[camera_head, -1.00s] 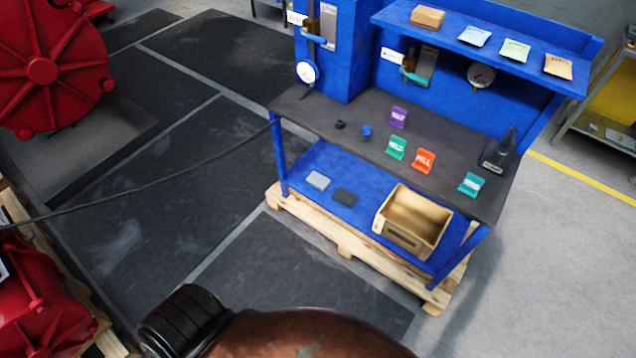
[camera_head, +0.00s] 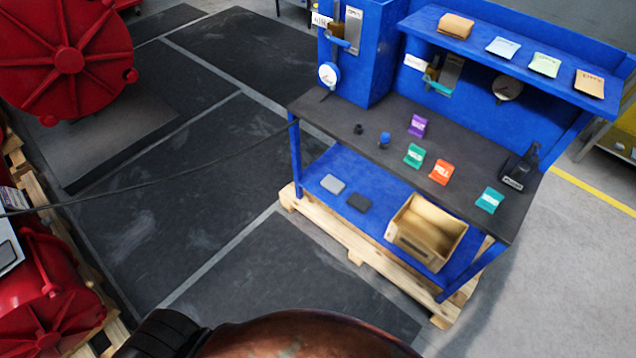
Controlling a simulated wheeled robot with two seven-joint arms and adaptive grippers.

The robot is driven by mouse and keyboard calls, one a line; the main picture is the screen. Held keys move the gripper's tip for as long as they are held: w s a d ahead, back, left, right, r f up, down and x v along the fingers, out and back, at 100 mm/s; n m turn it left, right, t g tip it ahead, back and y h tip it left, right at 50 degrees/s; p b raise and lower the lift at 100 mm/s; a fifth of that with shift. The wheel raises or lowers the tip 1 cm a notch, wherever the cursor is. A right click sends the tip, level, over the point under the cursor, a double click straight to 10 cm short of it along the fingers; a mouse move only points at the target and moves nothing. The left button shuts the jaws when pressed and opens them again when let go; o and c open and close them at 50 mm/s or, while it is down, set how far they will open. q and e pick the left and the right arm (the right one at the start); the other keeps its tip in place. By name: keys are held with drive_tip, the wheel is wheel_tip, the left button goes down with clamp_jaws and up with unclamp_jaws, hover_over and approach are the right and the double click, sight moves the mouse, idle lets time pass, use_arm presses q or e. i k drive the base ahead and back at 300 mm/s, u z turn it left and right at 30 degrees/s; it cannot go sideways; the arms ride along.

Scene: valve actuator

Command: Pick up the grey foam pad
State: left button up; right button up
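A light grey pad (camera_head: 333,184) lies flat on the blue lower shelf (camera_head: 316,168) of the workbench, near its left end. A similar dark grey or black pad (camera_head: 358,203) lies just to its right, apart from it. I take the lighter one to be the grey foam pad. Nothing touches or covers either pad. Neither of my grippers shows in the head view, so their state is hidden.
An open wooden box (camera_head: 427,232) stands on the same shelf, right of the pads. The dark worktop (camera_head: 340,108) above holds several coloured packets and a black radio-like device (camera_head: 519,167). A wooden pallet (camera_head: 360,250) sits under the bench. A cable (camera_head: 150,183) crosses at left. Dark floor is clear in front.

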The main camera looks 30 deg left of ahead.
sight(333, 185)
drive_tip(key=i, duration=0.4)
drive_tip(key=u, duration=1.25)
